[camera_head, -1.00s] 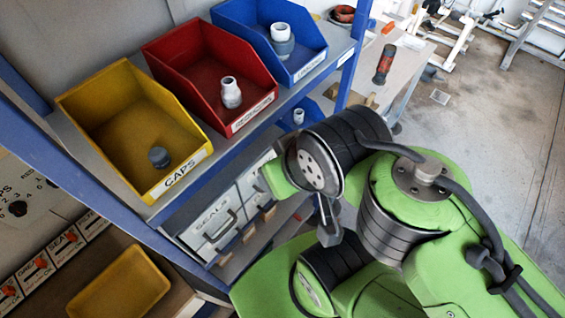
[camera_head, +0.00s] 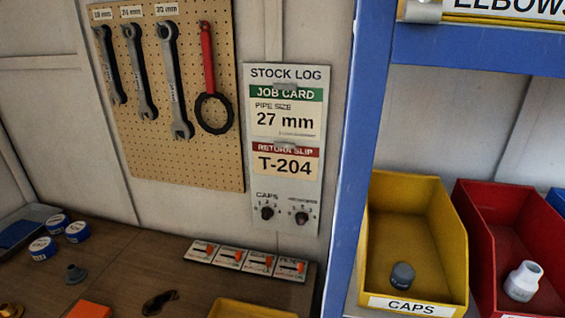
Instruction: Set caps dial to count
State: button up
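The caps dial (camera_head: 267,213) is a small black knob at the lower left of the stock log board (camera_head: 256,165), under the word CAPS. A few small numbers ring it; the exact setting is too small to read. A second black dial (camera_head: 302,219) sits to its right. The yellow caps bin (camera_head: 447,262), labelled CAPS, stands on the shelf at the right. One dark grey cap (camera_head: 402,276) is visible in it. My gripper is not in view.
A blue shelf post (camera_head: 352,150) stands between the board and the bins. A red bin (camera_head: 480,225) holds a white fitting (camera_head: 522,281). Wrenches hang on a pegboard (camera_head: 180,160). Below, the workbench (camera_head: 120,275) carries several labelled switches (camera_head: 245,260), blue-and-white rolls and a yellow tray (camera_head: 250,309).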

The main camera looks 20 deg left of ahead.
aim_at(267, 213)
jog(key=u, duration=1.2)
